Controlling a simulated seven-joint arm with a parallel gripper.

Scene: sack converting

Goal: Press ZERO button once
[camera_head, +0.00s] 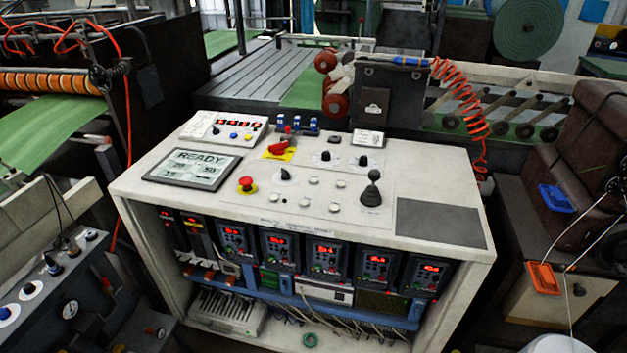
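No button label reading ZERO can be made out at this size. A small white control box (224,130) stands at the back left of the white console top (330,240). It has a row of red-lit digits and several coloured buttons, among them a blue one (233,136). Several pale round buttons (313,181) sit in the middle of the console panel, with labels too small to read. My gripper is not in view.
A READY screen (192,168), a red mushroom button (246,184), a red rotary switch (278,149) and a black joystick (372,190) stand on the console. A dark grey pad (440,222) lies at the right. An orange coiled hose (463,95) hangs behind.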

